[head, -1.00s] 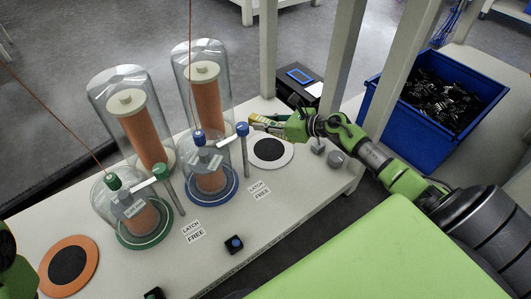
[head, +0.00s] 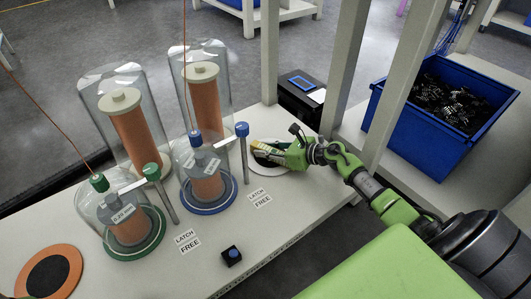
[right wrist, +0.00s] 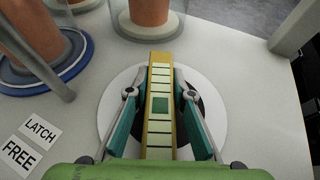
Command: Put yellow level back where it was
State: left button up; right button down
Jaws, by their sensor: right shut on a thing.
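The yellow level (head: 262,147) is a bar with yellow edges and pale segments. In the right wrist view the level (right wrist: 160,75) runs lengthwise between the fingers and has a dark green square in its middle. My right gripper (head: 267,152) is shut on it; the gripper (right wrist: 160,95) also shows in the wrist view. The level is over the white disc (right wrist: 108,112) with the black centre, which the gripper and level partly cover. I cannot tell whether the level touches the disc.
Left of the disc stand a blue-based glass jar (head: 208,205) and a green-based one (head: 133,250), with taller domes behind. LATCH and FREE labels (head: 187,240) lie in front. A blue bin (head: 425,140) is right of the table posts. An orange-rimmed disc (head: 73,262) lies at left.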

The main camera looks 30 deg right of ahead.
jog(key=shift+r, duration=0.15)
jog(key=shift+f, duration=0.2)
jog(key=c, duration=1.8)
grip_release()
